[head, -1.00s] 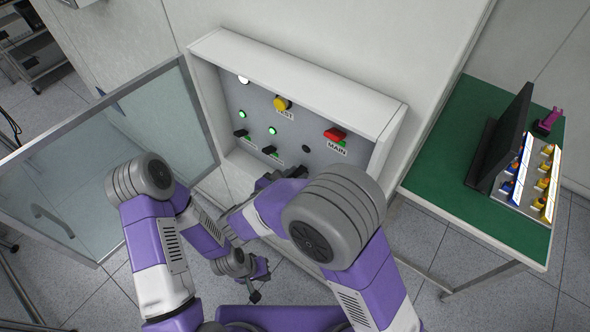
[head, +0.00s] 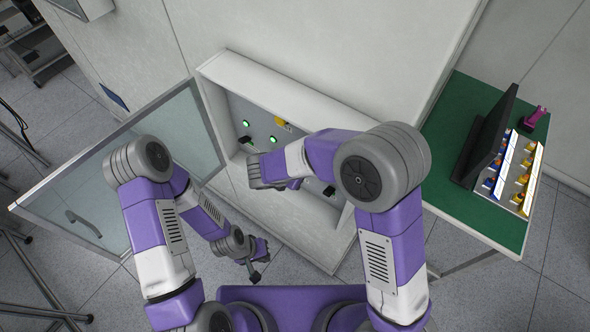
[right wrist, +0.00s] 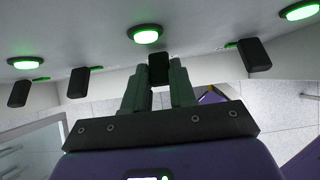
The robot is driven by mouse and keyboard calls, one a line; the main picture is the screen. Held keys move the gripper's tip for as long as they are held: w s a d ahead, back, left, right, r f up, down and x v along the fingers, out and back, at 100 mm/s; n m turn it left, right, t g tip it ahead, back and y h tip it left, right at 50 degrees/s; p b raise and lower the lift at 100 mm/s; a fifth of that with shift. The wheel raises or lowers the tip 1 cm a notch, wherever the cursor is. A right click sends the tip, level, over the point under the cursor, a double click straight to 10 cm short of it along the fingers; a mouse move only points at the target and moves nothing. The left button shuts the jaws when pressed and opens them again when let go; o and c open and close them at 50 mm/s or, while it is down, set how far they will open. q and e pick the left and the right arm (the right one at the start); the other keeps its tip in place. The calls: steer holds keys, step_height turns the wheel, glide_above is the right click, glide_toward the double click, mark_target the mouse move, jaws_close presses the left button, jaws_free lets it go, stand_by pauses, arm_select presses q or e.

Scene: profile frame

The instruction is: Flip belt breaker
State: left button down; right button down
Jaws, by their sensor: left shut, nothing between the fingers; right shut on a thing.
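The breaker panel (head: 236,108) sits in an open white wall cabinet (head: 290,88), mostly hidden behind my right arm in the head view. My right gripper (right wrist: 158,80) is shut on a black breaker lever (right wrist: 158,63) with a green-lit round lamp (right wrist: 145,33) close by. Other black levers stand on both sides: two to the left (right wrist: 78,82) (right wrist: 18,93) and one to the right (right wrist: 255,55). No label is readable, so I cannot tell which lever is the belt breaker. My left gripper (head: 258,272) is shut and empty, low in front of the cabinet.
The cabinet's glass door (head: 125,165) stands open to the left. A green-topped table (head: 480,222) on the right holds a monitor (head: 492,135) and a rack of small coloured parts (head: 515,175). A yellow button (head: 281,120) shows above my right arm.

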stand_by(0.4)
steer(key=c, duration=0.9)
jaws_free()
steer(key=v, duration=0.7)
steer(key=shift+s+r, duration=0.1)
steer(key=shift+r, duration=0.2)
